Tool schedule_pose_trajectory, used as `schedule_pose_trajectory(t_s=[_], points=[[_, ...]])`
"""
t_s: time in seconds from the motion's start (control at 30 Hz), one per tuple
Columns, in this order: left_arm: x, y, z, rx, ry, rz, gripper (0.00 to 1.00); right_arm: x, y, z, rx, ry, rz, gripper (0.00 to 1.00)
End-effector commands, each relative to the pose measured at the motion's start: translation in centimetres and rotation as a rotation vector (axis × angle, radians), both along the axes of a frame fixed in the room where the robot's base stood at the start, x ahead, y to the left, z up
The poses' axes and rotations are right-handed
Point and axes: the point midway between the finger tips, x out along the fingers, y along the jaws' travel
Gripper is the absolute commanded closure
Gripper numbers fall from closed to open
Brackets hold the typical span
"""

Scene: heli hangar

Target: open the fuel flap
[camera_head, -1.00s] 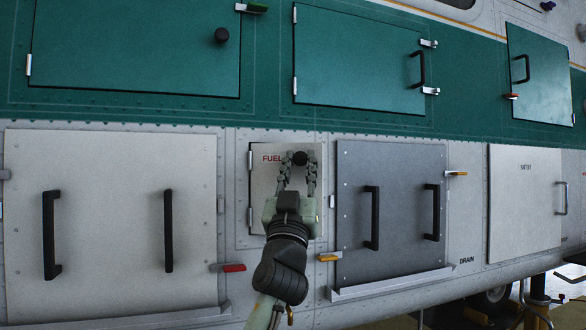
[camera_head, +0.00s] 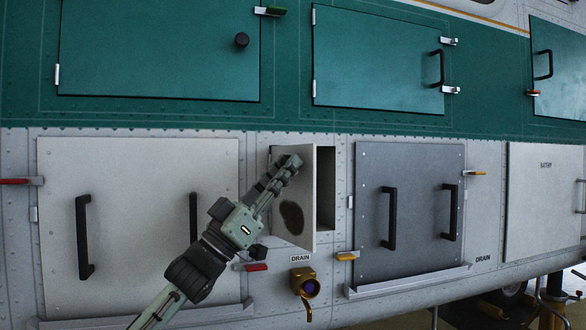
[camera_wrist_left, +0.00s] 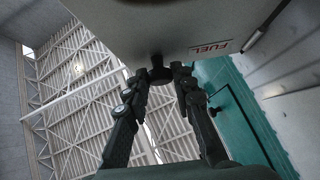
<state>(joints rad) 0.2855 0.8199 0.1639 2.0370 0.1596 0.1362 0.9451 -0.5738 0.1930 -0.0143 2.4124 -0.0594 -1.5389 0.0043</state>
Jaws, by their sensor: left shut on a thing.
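The fuel flap (camera_head: 298,228) is a light grey panel, swung partly outward about its left side. A dark gap of the fuel opening (camera_head: 327,190) shows to its right. A dark patch marks the flap's lower face. My left gripper (camera_head: 289,163) reaches in from the lower left, its fingers at the flap's upper part. In the left wrist view, its two fingers (camera_wrist_left: 163,82) close on a dark round knob (camera_wrist_left: 160,74) on the flap (camera_wrist_left: 175,20), beside the red FUEL lettering. The fingers hide the knob in the head view. My right gripper is out of view.
A brass drain valve (camera_head: 304,282) is below the flap. A red-handled latch (camera_head: 250,267) and a yellow-handled latch (camera_head: 346,256) flank it. A grey door with two black handles (camera_head: 390,218) is at right, and a larger pale door (camera_head: 138,215) at left.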

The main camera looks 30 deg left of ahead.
Motion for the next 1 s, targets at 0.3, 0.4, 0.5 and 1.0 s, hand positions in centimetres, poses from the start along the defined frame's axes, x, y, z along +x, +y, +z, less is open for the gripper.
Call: schedule_pose_trajectory(t_s=[0.3, 0.4, 0.5, 1.0], points=[[-0.59, 0.62, 0.03, 0.001, 0.000, -0.070, 1.00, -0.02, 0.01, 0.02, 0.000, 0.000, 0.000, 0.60], [-0.64, 0.65, 0.03, 0.000, -0.001, -0.075, 1.00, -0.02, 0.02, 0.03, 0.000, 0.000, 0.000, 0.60], [-0.64, 0.65, 0.03, 0.000, -0.001, -0.076, 1.00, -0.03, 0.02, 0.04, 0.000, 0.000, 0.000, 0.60], [-0.59, 0.64, -0.02, 0.000, 0.000, -0.074, 0.55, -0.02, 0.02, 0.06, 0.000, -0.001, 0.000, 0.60]])
